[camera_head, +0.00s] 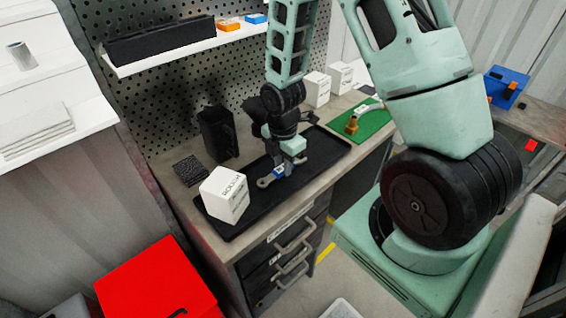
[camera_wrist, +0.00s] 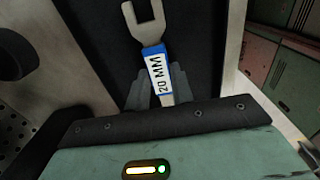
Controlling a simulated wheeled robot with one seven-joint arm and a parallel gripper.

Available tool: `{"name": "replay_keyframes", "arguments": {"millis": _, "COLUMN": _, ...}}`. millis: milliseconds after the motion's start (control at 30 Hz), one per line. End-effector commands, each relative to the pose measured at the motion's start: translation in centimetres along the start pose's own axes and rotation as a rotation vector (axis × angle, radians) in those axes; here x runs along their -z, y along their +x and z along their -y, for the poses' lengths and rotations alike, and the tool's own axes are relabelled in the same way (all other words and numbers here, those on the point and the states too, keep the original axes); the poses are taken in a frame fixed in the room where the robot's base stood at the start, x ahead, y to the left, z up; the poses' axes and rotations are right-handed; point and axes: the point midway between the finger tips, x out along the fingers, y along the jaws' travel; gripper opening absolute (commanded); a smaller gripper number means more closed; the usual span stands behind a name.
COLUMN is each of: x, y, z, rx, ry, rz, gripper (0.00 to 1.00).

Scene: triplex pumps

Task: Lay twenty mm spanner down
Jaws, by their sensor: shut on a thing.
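The twenty mm spanner shows in the wrist view (camera_wrist: 143,22) as a grey open-ended spanner with a blue-edged white label reading "20 MM". In the head view the spanner (camera_head: 265,182) is over the black tray (camera_head: 322,152) on the workbench. My gripper (camera_head: 284,169) is shut on the spanner's handle; the fingers (camera_wrist: 156,90) sit at either side of it by the label. The open jaw points away from my gripper. I cannot tell whether the spanner touches the tray floor. The far end of the handle is hidden by my gripper.
A white labelled box (camera_head: 224,195) stands at the tray's left end. A black bin (camera_head: 217,133) and a dark mesh block (camera_head: 190,170) are behind it. A green mat (camera_head: 371,122) with a brass fitting (camera_head: 352,124) lies right. A shelf (camera_head: 160,58) overhangs the back.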

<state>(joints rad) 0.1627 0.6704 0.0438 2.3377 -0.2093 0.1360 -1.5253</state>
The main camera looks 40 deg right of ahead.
Motion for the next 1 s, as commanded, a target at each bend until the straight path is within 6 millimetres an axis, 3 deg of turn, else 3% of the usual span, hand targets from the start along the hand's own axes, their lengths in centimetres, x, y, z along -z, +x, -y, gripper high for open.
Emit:
{"name": "replay_keyframes", "arguments": {"millis": 200, "x": 0.0, "y": 0.4, "z": 0.0, "rx": 0.0, "ry": -0.001, "rz": 0.0, "gripper": 0.0}}
{"name": "replay_keyframes", "arguments": {"millis": 233, "x": 0.0, "y": 0.3, "z": 0.0, "rx": 0.0, "ry": -0.001, "rz": 0.0, "gripper": 0.31}}
{"name": "replay_keyframes", "arguments": {"millis": 300, "x": 0.0, "y": 0.3, "z": 0.0, "rx": 0.0, "ry": -0.001, "rz": 0.0, "gripper": 0.45}}
{"name": "replay_keyframes", "arguments": {"millis": 700, "x": 0.0, "y": -0.6, "z": -0.1, "rx": -0.002, "ry": 0.0, "rz": -0.001, "gripper": 0.45}}
{"name": "replay_keyframes", "arguments": {"millis": 867, "x": -0.1, "y": -2.9, "z": -0.1, "rx": -0.005, "ry": 0.001, "rz": 0.0, "gripper": 0.45}}
{"name": "replay_keyframes", "arguments": {"millis": 1000, "x": -0.1, "y": -5.9, "z": -0.1, "rx": -0.007, "ry": 0.002, "rz": 0.0, "gripper": 0.45}}
